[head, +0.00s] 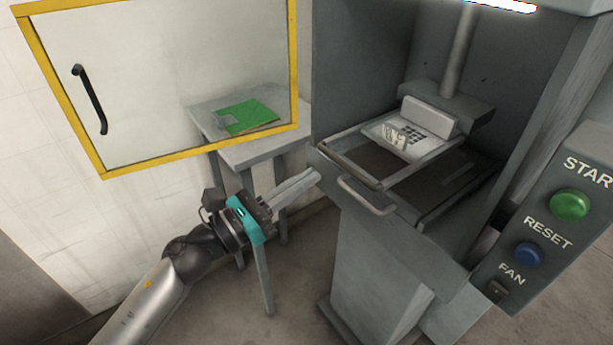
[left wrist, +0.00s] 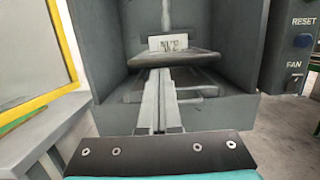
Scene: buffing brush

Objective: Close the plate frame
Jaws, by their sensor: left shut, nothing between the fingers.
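The plate frame (head: 378,184) is a grey metal frame inside the open machine, with a bar handle (head: 367,205) at its front. A pale plate (head: 432,150) with a dark grid pattern and a small light-coloured piece on it lies toward the back of the frame. My left gripper (head: 317,177) is shut and empty, its fingertips just left of the frame's front corner and the handle. I cannot tell whether they touch it. In the left wrist view the closed fingers (left wrist: 160,80) point into the machine. My right gripper is not in view.
The machine's yellow-edged door (head: 190,80) stands open on the left. Behind it a side table (head: 270,150) bears a green sheet (head: 247,116). A control panel with a green button (head: 569,204) and a blue button (head: 528,255) is at right. A press head (head: 440,103) hangs above the plate.

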